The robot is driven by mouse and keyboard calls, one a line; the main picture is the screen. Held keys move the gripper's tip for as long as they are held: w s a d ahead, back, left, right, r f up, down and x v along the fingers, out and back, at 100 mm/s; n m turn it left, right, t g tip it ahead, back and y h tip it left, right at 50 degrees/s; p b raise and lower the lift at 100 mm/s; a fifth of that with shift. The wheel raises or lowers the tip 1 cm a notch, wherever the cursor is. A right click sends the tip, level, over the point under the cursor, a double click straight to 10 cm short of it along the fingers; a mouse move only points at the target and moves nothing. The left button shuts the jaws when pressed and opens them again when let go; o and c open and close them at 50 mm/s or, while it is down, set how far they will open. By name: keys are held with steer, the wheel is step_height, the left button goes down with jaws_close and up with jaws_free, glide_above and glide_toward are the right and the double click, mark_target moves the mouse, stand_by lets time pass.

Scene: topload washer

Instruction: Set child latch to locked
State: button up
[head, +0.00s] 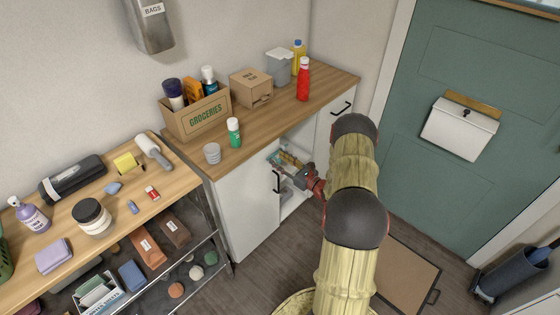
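My gripper (310,181) is small in the head view, at the far end of my arm. It is in front of an open part of a white base cabinet (240,216), just right of a black door handle (277,181). Its fingers are too small and partly covered to tell open from shut. I cannot make out a child latch. A small teal and yellowish thing (285,160) shows inside the opening, but I cannot tell what it is. My arm hides part of the cabinet front. No washer is in view.
The wooden counter (270,120) above holds a groceries box (203,116), a red bottle (303,79) and a green-white bottle (234,132). A loaded shelf unit (170,187) stands left. A teal door (440,120) is right. A framed mat (405,275) lies on the floor.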

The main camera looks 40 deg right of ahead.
steer(key=s+d, duration=0.1)
steer(key=s, duration=1.1)
